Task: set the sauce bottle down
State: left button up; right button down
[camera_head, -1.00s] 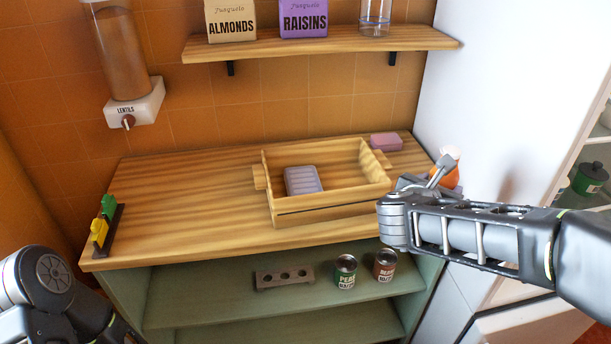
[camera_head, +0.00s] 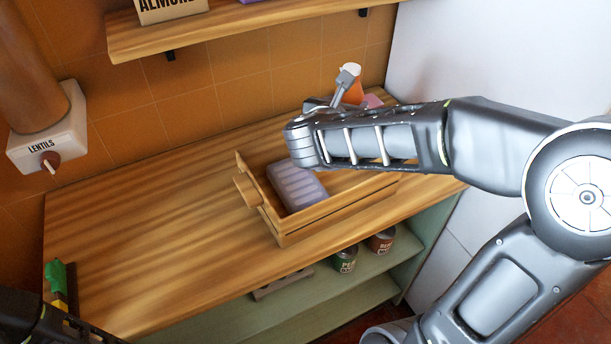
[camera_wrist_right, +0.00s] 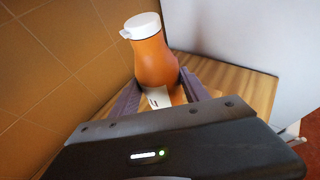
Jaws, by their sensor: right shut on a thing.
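The sauce bottle (camera_wrist_right: 151,55) is orange with a white cap. In the wrist view it stands roughly upright between the two fingers of my right gripper (camera_wrist_right: 162,98), which is shut on it. In the head view the bottle (camera_head: 353,87) shows behind my right gripper (camera_head: 342,88), over the back right of the wooden counter (camera_head: 150,230). Its base is hidden, so I cannot tell whether it touches the counter.
A wooden crate (camera_head: 310,218) holding a lilac ribbed block (camera_head: 296,187) lies under my right forearm. A pink block (camera_head: 373,101) is beside the bottle. A shelf (camera_head: 225,33) hangs above, and a white wall stands right. The counter's left half is mostly clear.

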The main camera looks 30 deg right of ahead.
jog(key=shift+s+d+r, duration=0.1)
jog(key=shift+s+r, duration=0.05)
jog(key=shift+f, duration=3.2)
jog(key=shift+f, duration=1.85)
jog(key=shift+f, duration=0.25)
jog(key=c, duration=0.6)
grip_release()
jog(key=shift+r, duration=0.1)
jog(key=shift+o, duration=0.2)
jog(key=shift+r, duration=0.1)
